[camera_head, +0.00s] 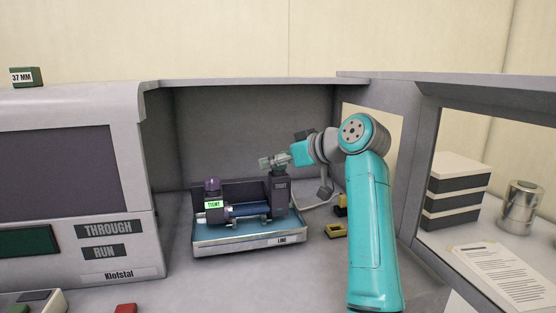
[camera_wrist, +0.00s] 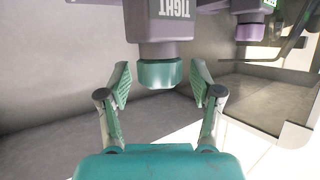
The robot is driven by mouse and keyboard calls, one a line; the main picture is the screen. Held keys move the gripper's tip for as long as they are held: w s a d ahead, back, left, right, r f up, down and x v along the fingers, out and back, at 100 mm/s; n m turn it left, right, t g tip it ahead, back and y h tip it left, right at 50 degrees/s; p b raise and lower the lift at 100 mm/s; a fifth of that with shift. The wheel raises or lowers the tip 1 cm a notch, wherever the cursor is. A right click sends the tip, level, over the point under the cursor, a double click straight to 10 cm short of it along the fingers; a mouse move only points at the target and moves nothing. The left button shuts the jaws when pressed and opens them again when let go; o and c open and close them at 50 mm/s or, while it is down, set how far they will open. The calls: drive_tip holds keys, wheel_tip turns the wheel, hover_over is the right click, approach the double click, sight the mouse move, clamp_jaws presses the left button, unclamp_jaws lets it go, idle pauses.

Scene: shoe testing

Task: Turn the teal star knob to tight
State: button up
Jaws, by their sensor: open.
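The teal knob (camera_wrist: 160,73) shows in the wrist view as a short round teal cap on the end of a dark grey-purple housing (camera_wrist: 160,25) marked TIGHT, the lettering upside down. My gripper (camera_wrist: 161,86) is open, with one green-padded finger on each side of the knob and a visible gap on both sides. In the head view my gripper (camera_head: 272,161) is at the top of the upright dark post (camera_head: 281,196) on the fixture. There the knob cannot be made out behind the gripper. The star shape of the knob is not clear.

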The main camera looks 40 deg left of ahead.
drive_tip(key=c, duration=1.2)
drive_tip(key=shift+o, duration=0.2)
drive_tip(key=shift+m+t, duration=0.3)
drive_tip(key=shift+t, duration=0.1)
drive_tip(key=m+t, duration=0.2)
drive_tip(key=m+t+h, duration=0.1)
drive_tip(key=t, duration=0.1)
drive_tip(key=shift+a+m+h, duration=0.1)
drive_tip(key=shift+m+h, duration=0.2)
drive_tip(key=shift+m, duration=0.1)
drive_tip(key=m+t+h, duration=0.5)
drive_tip(key=m, duration=0.1)
drive_tip(key=m+t+h, duration=0.1)
drive_tip(key=m+h, duration=0.2)
drive_tip(key=m+t+h, duration=0.1)
drive_tip(key=m+h, duration=0.1)
drive_tip(key=h, duration=0.1)
drive_tip(key=shift+m, duration=0.4)
drive_tip(key=shift+w+d+m+g+h, duration=0.1)
drive_tip(key=shift+m+g+h, duration=0.05)
drive_tip(key=shift+m+h, duration=1.1)
drive_tip(key=shift+d+m+g+h, duration=0.15)
drive_tip(key=shift+m+h, duration=0.8)
drive_tip(key=shift+h, duration=0.5)
